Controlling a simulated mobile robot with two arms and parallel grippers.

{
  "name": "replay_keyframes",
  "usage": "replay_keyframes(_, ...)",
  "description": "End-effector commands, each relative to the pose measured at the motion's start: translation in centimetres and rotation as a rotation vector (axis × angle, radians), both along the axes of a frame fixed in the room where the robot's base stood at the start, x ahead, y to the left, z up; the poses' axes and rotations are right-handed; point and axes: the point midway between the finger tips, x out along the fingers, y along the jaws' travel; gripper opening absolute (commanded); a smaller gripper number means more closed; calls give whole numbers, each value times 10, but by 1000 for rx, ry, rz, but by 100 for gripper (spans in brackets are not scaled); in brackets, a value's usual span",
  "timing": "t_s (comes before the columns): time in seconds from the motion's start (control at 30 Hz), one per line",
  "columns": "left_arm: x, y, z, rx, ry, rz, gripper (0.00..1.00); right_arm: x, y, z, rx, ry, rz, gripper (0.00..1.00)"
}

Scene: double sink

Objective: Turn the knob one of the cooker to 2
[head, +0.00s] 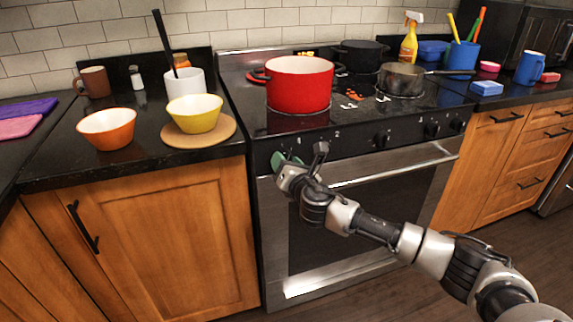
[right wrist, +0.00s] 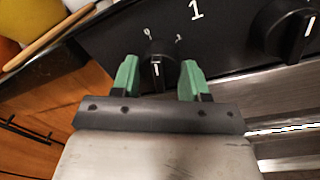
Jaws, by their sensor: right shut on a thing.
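The cooker (head: 360,160) has a black front panel with a row of knobs. The leftmost knob (right wrist: 158,66), left of the printed "1", shows in the right wrist view between my green fingertips. A white pointer line runs upright on its face, and small white marks sit above it. My right gripper (right wrist: 160,80) is shut on this knob, one finger on each side. In the head view my right gripper (head: 285,163) is at the left end of the panel and hides most of that knob. My left gripper is not in view.
A second knob (right wrist: 288,28) is close on the right. The oven handle (head: 390,165) runs below the panel. A red pot (head: 299,85) and a grey pan (head: 402,80) stand on the cooktop. Bowls (head: 107,129) are on the left counter.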

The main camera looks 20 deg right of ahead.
Motion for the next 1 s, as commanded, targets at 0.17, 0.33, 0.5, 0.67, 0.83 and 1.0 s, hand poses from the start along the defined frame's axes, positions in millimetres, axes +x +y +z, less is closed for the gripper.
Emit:
replay_keyframes(0.17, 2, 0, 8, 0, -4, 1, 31, -1, 1, -3, 172, 10, 0, 21)
replay_keyframes(0.33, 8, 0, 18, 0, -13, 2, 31, -1, 2, -2, 334, 14, 0, 21)
replay_keyframes(0.5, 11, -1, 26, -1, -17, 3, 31, -1, 3, -2, 497, 20, 0, 21)
replay_keyframes(0.67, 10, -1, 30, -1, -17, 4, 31, -1, 3, -2, 648, 25, 0, 21)
replay_keyframes(0.83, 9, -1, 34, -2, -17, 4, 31, -1, 3, -1, 811, 31, -1, 21)
replay_keyframes(1.0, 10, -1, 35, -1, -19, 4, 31, 0, 4, 0, 971, 35, 0, 21)
